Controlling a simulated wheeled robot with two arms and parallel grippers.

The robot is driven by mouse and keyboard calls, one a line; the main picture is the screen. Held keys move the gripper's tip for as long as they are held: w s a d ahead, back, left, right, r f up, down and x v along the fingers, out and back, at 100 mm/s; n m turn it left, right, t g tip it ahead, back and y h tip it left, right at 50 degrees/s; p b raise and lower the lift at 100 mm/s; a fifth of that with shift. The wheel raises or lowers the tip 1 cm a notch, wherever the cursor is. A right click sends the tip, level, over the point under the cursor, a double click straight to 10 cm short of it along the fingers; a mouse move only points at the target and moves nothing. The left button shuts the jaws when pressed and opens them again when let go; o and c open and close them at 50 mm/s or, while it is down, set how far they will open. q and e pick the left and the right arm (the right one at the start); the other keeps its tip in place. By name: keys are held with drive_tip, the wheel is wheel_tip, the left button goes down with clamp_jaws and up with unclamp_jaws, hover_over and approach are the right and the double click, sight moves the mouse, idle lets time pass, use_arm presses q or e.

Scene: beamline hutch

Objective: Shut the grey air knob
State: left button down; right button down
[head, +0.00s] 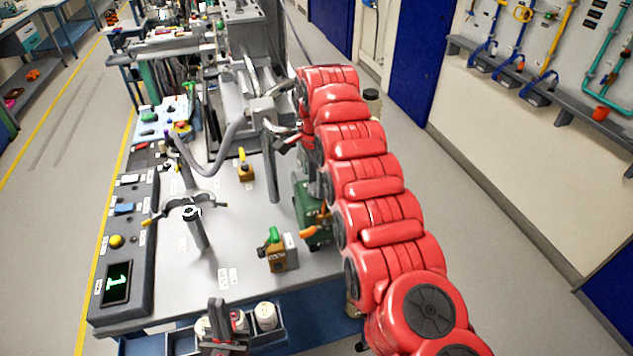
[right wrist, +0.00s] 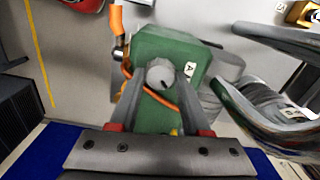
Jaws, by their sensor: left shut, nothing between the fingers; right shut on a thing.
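The grey air knob (right wrist: 158,75) is a short round grey cap on a green housing (right wrist: 168,50), seen in the right wrist view. My right gripper (right wrist: 162,72) is shut on it, one finger on each side. In the head view the green housing (head: 318,230) shows beside my red right arm at the bench's right edge. The arm hides the knob and the right fingertips there. My left gripper (head: 217,304) is shut and empty at the bottom of the head view, in front of the bench edge.
An orange hose (right wrist: 116,20) is attached to the housing's side. A brass valve with a green handle (head: 276,250) stands left of it on the grey bench (head: 240,215). Posts and a curved grey pipe (head: 222,150) rise further left. Open floor (head: 490,250) lies right of my arm.

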drive_tip(key=m, duration=0.4)
drive_tip(key=shift+r, duration=0.1)
drive_tip(key=shift+m+p, duration=0.4)
drive_tip(key=shift+m, duration=1.8)
drive_tip(key=shift+c, duration=1.9)
unclamp_jaws()
drive_tip(key=shift+r, duration=0.1)
